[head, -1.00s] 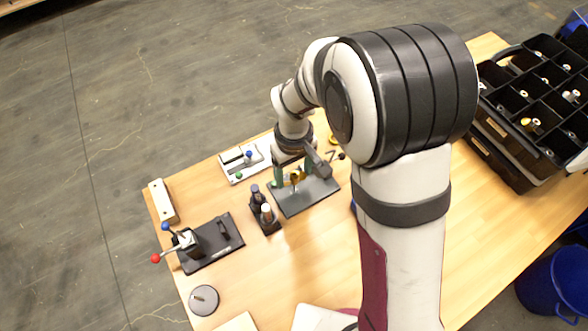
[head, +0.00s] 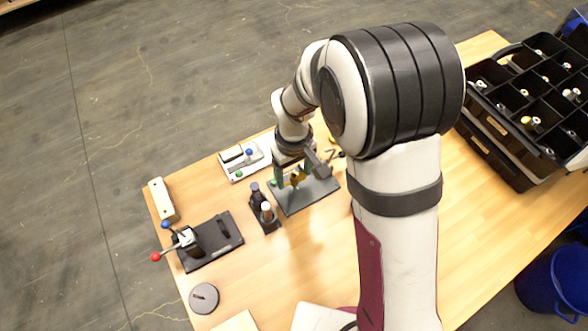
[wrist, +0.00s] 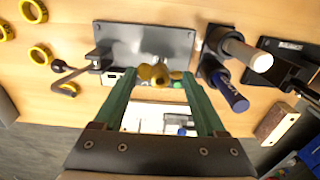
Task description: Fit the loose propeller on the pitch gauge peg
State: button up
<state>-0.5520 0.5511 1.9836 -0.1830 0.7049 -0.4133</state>
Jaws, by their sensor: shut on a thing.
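My gripper (wrist: 160,75) has two green fingers shut on the gold propeller (wrist: 159,73), which shows between their tips in the wrist view. In the head view, my gripper (head: 290,178) and the propeller (head: 297,177) are small, over the grey plate of a fixture (head: 312,195). The same plate (wrist: 150,42) lies behind the propeller in the wrist view. A bent dark handle (wrist: 72,76) stands at its left side. I cannot make out a peg, nor tell whether the propeller touches anything.
A holder with a white-capped and a blue bottle (wrist: 228,90) stands close on the right in the wrist view. A white board with coloured knobs (head: 240,170) and a black lever fixture (head: 215,245) are nearby. Several yellow rings (wrist: 40,54) lie left.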

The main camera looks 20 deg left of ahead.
jog(key=shift+f, duration=0.25)
jog(key=shift+f, duration=0.2)
jog(key=shift+f, duration=0.5)
jog(key=shift+f, duration=0.2)
dwell(0.4)
jog(key=shift+f, duration=0.5)
jog(key=shift+f, duration=0.2)
jog(key=shift+f, duration=0.25)
